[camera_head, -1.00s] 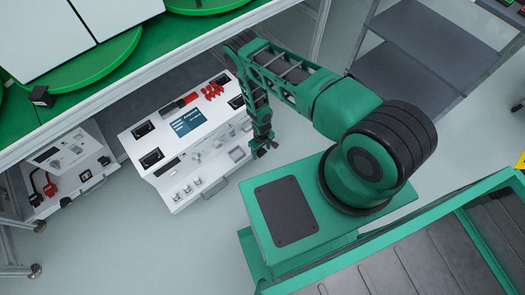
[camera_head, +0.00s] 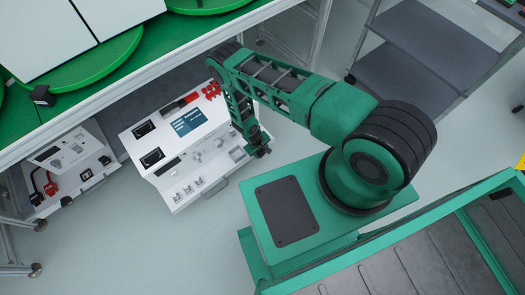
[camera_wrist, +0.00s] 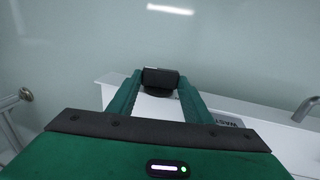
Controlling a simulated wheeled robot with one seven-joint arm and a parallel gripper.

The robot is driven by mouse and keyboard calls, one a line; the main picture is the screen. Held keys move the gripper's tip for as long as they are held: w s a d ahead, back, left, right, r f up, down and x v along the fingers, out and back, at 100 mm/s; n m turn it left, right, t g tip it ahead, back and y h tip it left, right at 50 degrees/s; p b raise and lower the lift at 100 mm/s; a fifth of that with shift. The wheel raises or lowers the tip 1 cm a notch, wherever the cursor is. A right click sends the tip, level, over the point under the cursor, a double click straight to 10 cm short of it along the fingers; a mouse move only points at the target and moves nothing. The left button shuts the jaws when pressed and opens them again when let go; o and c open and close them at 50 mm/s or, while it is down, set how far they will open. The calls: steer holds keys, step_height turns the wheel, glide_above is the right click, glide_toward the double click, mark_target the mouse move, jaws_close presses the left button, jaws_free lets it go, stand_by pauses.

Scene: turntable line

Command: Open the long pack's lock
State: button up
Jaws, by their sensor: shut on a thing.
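The white pack body (camera_wrist: 112,88) lies behind the fingers. The rest of the lock is hidden by the fingers and my wrist.
A smaller white pack (camera_head: 72,160) with red and black clips stands left of the long one. The table edge (camera_head: 160,75) with green turntables (camera_head: 105,62) overhangs behind. A grey shelf cart (camera_head: 425,50) stands at back right.

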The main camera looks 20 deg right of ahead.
steer(key=h, duration=0.2)
steer(key=shift+a+f+t+h, duration=0.15)
steer(key=shift+a+t+h, duration=0.15)
steer(key=shift+t, duration=0.1)
steer(key=shift+s+a+f+t+h, duration=0.15)
steer(key=shift+t+h, duration=0.15)
steer(key=shift+h, duration=0.6)
steer(key=shift+a+f+t+h, duration=0.15)
steer(key=shift+t+h, duration=0.15)
steer(key=shift+h, duration=0.6)
steer(key=o, duration=1.1)
steer(key=shift+c, duration=0.2)
steer(key=v, duration=1.1)
steer(key=shift+f, duration=0.2)
